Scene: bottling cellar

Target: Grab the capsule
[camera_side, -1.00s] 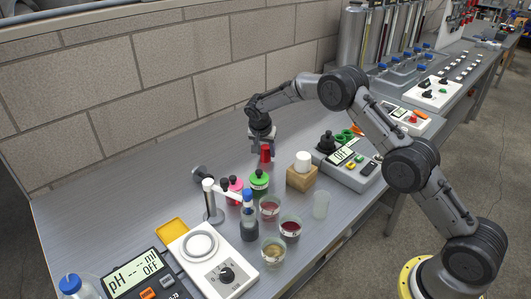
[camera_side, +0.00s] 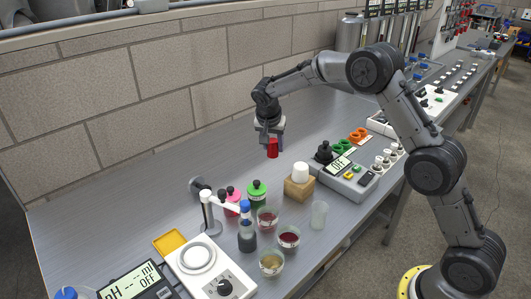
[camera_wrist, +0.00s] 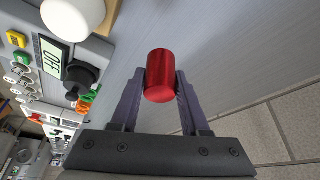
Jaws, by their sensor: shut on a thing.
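The capsule (camera_side: 272,149) is a small red metallic cylinder. In the wrist view the capsule (camera_wrist: 160,76) sits between the two dark fingertips, with a finger on each side. Its far end and one end face show, and the faces against the fingers are hidden.
A wooden block with a white knob (camera_side: 299,186) and a grey meter (camera_side: 343,178) stand to the right. The bench at the left back is clear, up to the block wall.

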